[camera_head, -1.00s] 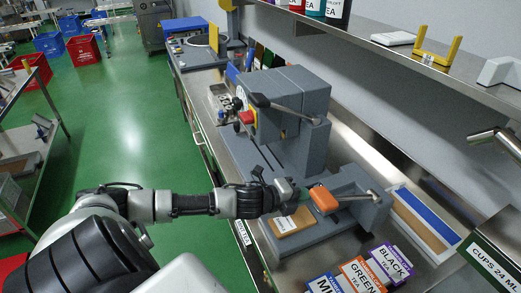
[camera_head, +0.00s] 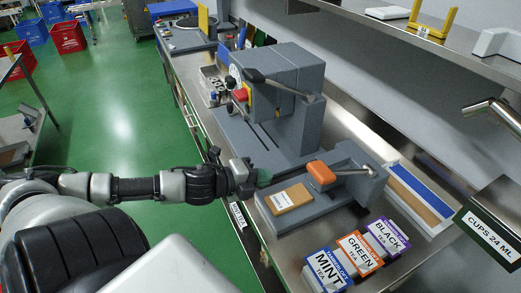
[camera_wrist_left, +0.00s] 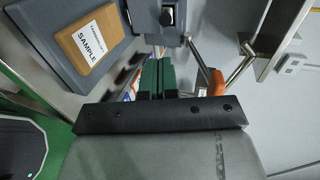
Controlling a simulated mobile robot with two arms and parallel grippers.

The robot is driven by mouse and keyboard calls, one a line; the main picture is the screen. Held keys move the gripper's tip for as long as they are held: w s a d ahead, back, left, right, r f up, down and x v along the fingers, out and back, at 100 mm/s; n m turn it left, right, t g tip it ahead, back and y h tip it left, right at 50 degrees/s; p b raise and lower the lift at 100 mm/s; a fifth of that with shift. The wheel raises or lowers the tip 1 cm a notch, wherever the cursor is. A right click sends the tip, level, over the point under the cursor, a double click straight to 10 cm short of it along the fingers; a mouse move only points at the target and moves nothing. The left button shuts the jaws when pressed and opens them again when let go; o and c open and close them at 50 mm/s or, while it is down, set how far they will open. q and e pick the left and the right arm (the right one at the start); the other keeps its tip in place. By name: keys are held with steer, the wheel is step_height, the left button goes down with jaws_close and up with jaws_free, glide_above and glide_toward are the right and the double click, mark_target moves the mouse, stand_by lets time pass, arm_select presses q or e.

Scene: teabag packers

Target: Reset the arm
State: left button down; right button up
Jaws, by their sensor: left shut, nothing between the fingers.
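My left gripper (camera_head: 264,178) is at the front edge of the bench, beside the low grey press and its sample block (camera_head: 290,198). Its green fingers are together with nothing between them, as the left wrist view (camera_wrist_left: 158,76) shows. The sample block also shows in the left wrist view (camera_wrist_left: 88,38), at the upper left, lying on its grey base. My left arm stretches in from the left of the head view, over the green floor. My right gripper is not in view.
The low press (camera_head: 345,186) has an orange handle (camera_head: 321,173). A tall grey machine (camera_head: 290,95) stands behind it. Tea boxes marked mint (camera_head: 327,270), green (camera_head: 357,250) and black (camera_head: 386,237) lie at the front right. A shelf (camera_head: 470,55) overhangs the back.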

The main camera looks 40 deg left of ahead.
arm_select(q)
steer(key=shift+s+a+r, duration=0.1)
steer(key=shift+s+r, duration=0.05)
steer(key=shift+s, duration=0.25)
steer(key=shift+a, duration=0.1)
